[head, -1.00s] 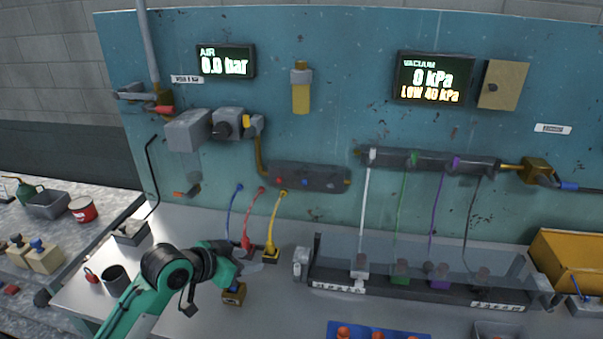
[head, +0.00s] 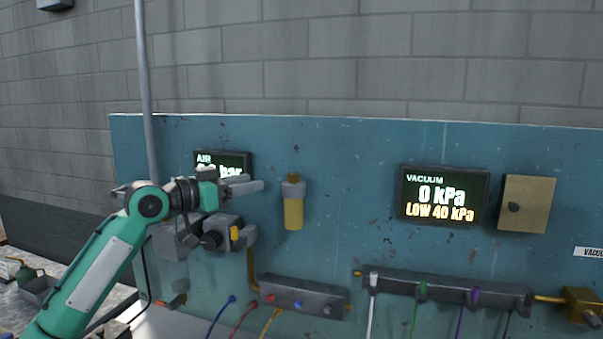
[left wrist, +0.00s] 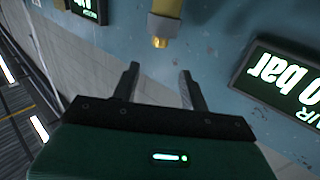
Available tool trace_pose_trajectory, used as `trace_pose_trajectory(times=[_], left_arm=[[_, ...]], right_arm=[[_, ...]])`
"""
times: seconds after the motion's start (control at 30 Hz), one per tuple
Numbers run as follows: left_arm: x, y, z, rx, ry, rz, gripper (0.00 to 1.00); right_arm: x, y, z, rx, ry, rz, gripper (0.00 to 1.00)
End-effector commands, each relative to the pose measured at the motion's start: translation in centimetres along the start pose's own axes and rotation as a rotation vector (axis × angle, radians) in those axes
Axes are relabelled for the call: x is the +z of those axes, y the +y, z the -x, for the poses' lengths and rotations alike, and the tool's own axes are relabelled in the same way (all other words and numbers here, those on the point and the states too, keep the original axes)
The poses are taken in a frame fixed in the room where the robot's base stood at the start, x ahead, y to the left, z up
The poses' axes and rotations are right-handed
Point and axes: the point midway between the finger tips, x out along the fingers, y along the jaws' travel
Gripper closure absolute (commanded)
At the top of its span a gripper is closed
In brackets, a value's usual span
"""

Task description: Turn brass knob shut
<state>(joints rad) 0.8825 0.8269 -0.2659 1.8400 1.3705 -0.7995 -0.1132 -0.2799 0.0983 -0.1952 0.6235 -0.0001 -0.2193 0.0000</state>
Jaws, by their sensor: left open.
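A small brass knob (head: 294,176) sits on the grey cap of a yellow cylinder (head: 293,211) mounted upright on the teal panel. In the left wrist view the knob (left wrist: 159,42) shows at the top centre, beyond and between my fingertips, with the picture turned over. My left gripper (head: 254,183) is left of the knob in the head view, its fingers pointing right toward it. The left wrist view shows its fingers (left wrist: 160,82) apart with nothing between them. The gripper is not touching the knob. My right gripper is not in view.
The AIR display (head: 222,161) is partly hidden behind my left gripper. A grey valve block (head: 212,238) with a black dial is below it. The VACUUM display (head: 443,196) reads 0 kPa, LOW 40 kPa. The panel between cylinder and VACUUM display is clear.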

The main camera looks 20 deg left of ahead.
Motion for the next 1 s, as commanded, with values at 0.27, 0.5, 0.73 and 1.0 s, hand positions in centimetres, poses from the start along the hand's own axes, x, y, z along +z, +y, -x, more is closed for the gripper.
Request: trace_pose_trajectory(times=[0.27, 0.5, 0.73, 1.0], left_arm=[[-0.5, 0.1, -5.8, 0.002, -0.001, 0.003, 0.55], [-0.3, 0.1, -10.3, 0.002, -0.003, 0.001, 0.55], [0.0, 0.1, -12.4, 0.0, -0.004, 0.0, 0.55], [0.2, 0.1, -12.6, 0.0, -0.003, -0.001, 0.55]], right_arm=[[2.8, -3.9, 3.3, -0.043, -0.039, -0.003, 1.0], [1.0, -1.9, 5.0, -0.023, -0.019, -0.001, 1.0], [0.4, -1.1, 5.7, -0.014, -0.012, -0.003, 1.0], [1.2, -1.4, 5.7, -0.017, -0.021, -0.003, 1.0]])
